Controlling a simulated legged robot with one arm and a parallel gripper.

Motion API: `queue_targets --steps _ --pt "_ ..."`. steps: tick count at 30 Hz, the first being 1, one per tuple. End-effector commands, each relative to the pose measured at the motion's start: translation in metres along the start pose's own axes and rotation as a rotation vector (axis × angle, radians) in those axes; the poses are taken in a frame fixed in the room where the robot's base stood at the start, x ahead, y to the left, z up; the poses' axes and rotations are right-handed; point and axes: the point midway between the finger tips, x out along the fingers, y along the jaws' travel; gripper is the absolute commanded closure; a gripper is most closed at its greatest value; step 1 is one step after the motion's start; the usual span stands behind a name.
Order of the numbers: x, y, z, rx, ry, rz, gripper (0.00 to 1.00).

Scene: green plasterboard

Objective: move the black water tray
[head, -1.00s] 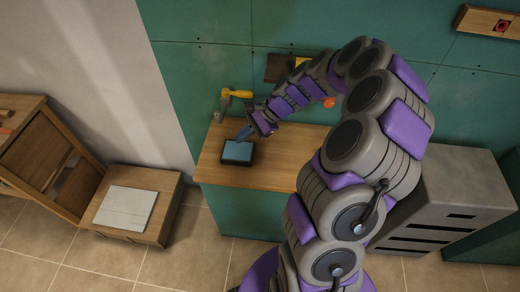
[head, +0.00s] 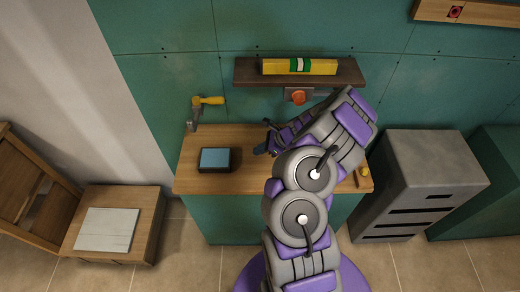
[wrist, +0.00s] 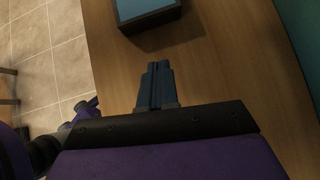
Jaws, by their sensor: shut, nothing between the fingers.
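The black water tray (head: 203,168), a small dark box with a blue surface inside, sits on the wooden counter (head: 245,183) toward its left side. In the wrist view the tray (wrist: 152,20) shows at the top, partly cut off by the frame edge. My gripper (head: 262,150) is to the right of the tray, apart from it, over the counter. In the wrist view my gripper (wrist: 157,68) has its blue fingers together and empty, pointing toward the tray across bare wood.
A tap with a yellow handle (head: 208,100) is on the wall behind the tray. A shelf (head: 248,75) holds a yellow and green box (head: 300,67). A grey drawer cabinet (head: 425,175) stands right of the counter. A low wooden cabinet (head: 145,215) stands at the left.

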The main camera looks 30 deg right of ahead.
Motion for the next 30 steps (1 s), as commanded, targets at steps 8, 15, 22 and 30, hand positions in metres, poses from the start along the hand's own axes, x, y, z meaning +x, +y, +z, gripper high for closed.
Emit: queue_targets --steps 8,15,22,30 --pt "0.059 0.002 -0.002 -0.001 0.000 0.008 1.00" --pt "0.084 0.000 0.017 -0.002 -0.002 0.004 1.00" --pt "0.092 0.000 0.027 -0.001 -0.001 0.002 1.00" --pt "0.092 0.001 0.028 0.000 -0.001 0.002 1.00"
